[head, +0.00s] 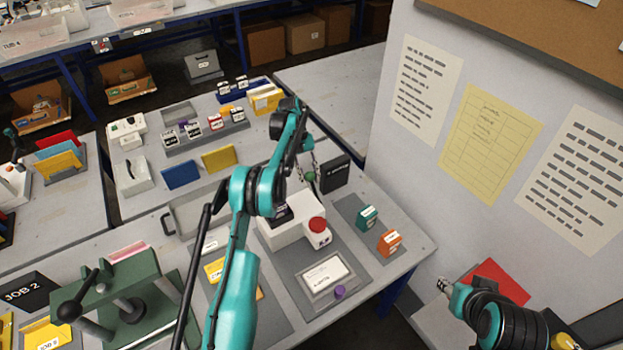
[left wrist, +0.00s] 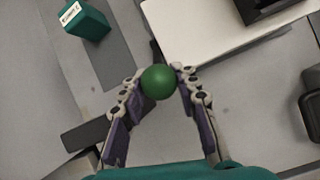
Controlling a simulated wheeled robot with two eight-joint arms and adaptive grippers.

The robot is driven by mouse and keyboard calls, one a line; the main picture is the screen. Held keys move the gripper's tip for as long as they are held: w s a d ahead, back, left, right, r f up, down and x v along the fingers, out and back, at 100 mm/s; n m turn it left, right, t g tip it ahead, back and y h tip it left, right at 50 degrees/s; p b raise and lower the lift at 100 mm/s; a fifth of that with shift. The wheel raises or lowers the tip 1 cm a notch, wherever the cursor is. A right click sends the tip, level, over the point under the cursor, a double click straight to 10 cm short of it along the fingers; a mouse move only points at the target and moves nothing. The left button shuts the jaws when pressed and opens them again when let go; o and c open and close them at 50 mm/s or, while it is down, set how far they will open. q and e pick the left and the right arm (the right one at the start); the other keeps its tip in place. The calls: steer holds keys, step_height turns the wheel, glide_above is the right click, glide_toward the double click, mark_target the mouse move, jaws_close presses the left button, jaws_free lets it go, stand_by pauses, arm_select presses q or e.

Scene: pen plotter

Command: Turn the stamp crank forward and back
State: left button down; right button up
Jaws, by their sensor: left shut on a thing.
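The white stamp machine (head: 285,236) stands on a grey mat on the table, with a red button (head: 317,224) at its front right. A green ball knob (left wrist: 158,82), which I take for the stamp crank's handle, also shows small in the head view (head: 310,177) beside the machine's far right side. My left gripper (left wrist: 160,74) is shut on this knob, one finger on each side. In the head view the left gripper (head: 308,168) reaches down from above; my arm covers part of the machine. The crank's arm is mostly hidden. My right gripper (head: 445,286) is at the lower right, away from the machine.
A black block (head: 335,173) stands close beside the knob. A teal box (head: 367,216) and an orange box (head: 389,242) stand to the right. A framed card (head: 325,275) lies in front. A green press (head: 130,300) stands at left. A wall panel (head: 385,150) bounds the right.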

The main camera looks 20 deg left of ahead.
arm_select(q)
steer(key=shift+a+f, duration=0.1)
steer(key=shift+a, duration=0.05)
stand_by(0.3)
steer(key=c, duration=1.1)
jaws_free()
step_height(320, 180, up, 10)
steer(key=shift+r, duration=0.1)
